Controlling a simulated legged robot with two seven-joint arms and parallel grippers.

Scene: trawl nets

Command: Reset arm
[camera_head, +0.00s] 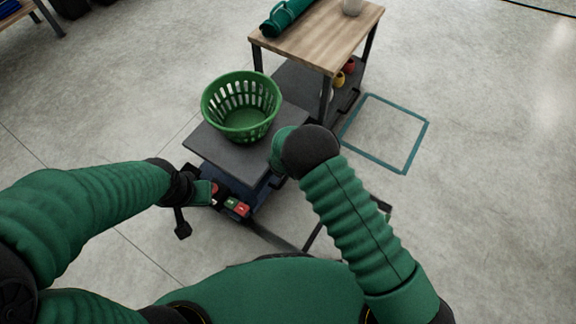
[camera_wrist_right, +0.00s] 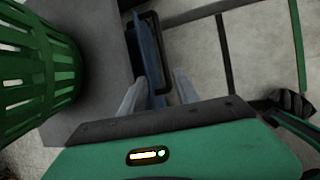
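My right arm reaches over the right side of a grey-topped cart (camera_head: 215,145), and its gripper is hidden below the wrist in the head view. In the right wrist view, my right gripper (camera_wrist_right: 158,90) has its two grey fingers apart with nothing held between them, close to the cart's side. My left gripper (camera_head: 201,193) is at the cart's near left corner, beside the red and green buttons (camera_head: 236,206). Its fingers are too small and dark to read. A green slotted basket (camera_head: 240,106) stands upright and looks empty on the cart top, apart from both grippers.
A wooden-topped table (camera_head: 318,38) stands behind the cart, with a green rolled item (camera_head: 287,17) on it and red and yellow items (camera_head: 344,76) on its lower shelf. A teal outlined rectangle (camera_head: 424,140) marks the floor at right. The floor farther right is clear.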

